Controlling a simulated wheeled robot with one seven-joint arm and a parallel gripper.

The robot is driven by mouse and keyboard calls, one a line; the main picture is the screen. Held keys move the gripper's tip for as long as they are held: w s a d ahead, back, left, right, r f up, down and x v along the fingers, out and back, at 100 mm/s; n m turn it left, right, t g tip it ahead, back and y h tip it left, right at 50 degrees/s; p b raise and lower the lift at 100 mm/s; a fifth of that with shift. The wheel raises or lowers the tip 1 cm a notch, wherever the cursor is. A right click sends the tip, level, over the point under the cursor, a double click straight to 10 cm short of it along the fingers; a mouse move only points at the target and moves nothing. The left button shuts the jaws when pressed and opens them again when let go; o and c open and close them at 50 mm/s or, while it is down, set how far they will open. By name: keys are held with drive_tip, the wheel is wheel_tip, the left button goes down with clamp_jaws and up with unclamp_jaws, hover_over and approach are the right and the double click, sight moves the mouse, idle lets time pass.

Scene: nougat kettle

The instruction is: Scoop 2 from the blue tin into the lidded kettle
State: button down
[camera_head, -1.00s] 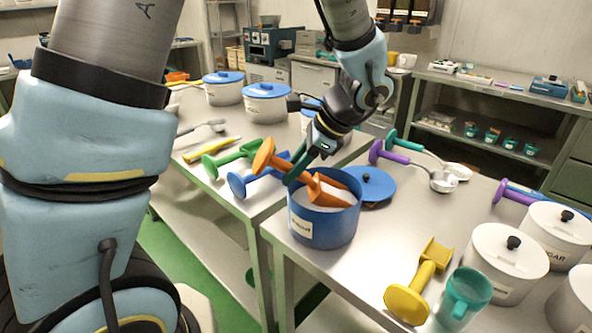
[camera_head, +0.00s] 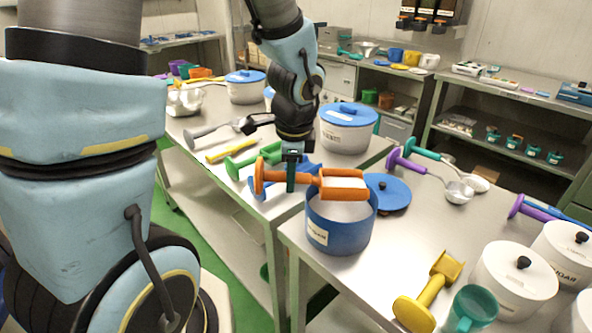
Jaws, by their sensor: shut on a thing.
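My gripper (camera_head: 291,178) is shut on the handle of an orange scoop (camera_head: 342,184). The scoop is about level, with white contents in its bowl, just above the far rim of the blue tin (camera_head: 338,235). The tin is open, carries a white label and holds white stuff. A pale pot with a blue lid on (camera_head: 346,130) stands on the farther table, and another blue-lidded pot (camera_head: 246,90) stands farther left. I cannot tell which pot is the kettle.
Green (camera_head: 245,163) and blue scoops lie behind my gripper. A yellow scoop (camera_head: 430,290), a teal mug (camera_head: 468,310) and white lidded canisters (camera_head: 513,277) stand at the front right. Purple- and teal-handled ladles (camera_head: 458,191) lie right of the blue lid. A gap separates the two tables.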

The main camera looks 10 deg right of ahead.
drive_tip(key=shift+w+a+r+p, duration=0.1)
drive_tip(key=shift+a+r+p, duration=0.3)
drive_tip(key=shift+r+p, duration=0.25)
wheel_tip(320, 180, up, 3)
drive_tip(key=p, duration=0.3)
drive_tip(key=shift+w+a+f+h, duration=0.1)
drive_tip(key=shift+a+h, duration=0.05)
drive_tip(key=shift+h, duration=0.25)
drive_tip(key=shift+w+v, duration=0.25)
drive_tip(key=shift+v, duration=0.85)
drive_tip(key=shift+s, duration=0.1)
